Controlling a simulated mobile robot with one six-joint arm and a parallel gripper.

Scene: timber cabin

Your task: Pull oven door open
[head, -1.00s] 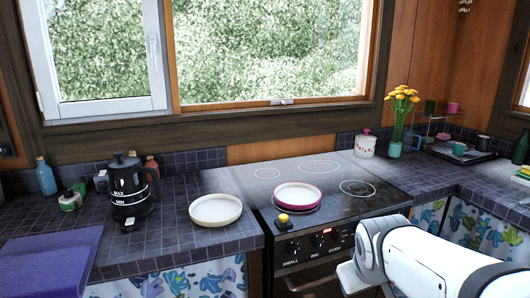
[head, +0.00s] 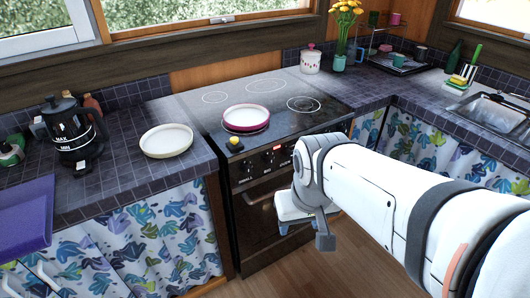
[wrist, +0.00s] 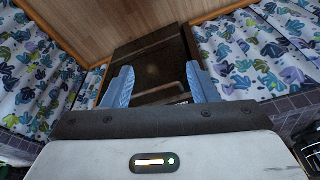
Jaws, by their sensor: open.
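The oven (head: 262,225) stands under the black stove top, between two curtained counters. Its dark door looks shut, and a light bar handle (head: 262,196) runs across its upper part. My gripper (head: 288,226) is in front of the right side of the oven, partly hidden by my own arm. In the wrist view my gripper (wrist: 160,86) shows two blue fingers spread apart, with the dark oven front (wrist: 150,62) beyond and between them. A pale bar, seemingly the handle (wrist: 170,98), shows low between the fingers. I cannot tell whether they touch it.
A pink-rimmed pan (head: 246,118) sits on the stove top (head: 290,125). A cream plate (head: 166,140) and a black kettle (head: 72,135) are on the left counter. Patterned curtains (head: 150,240) hang on both sides of the oven. Wooden floor (head: 270,275) in front is clear.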

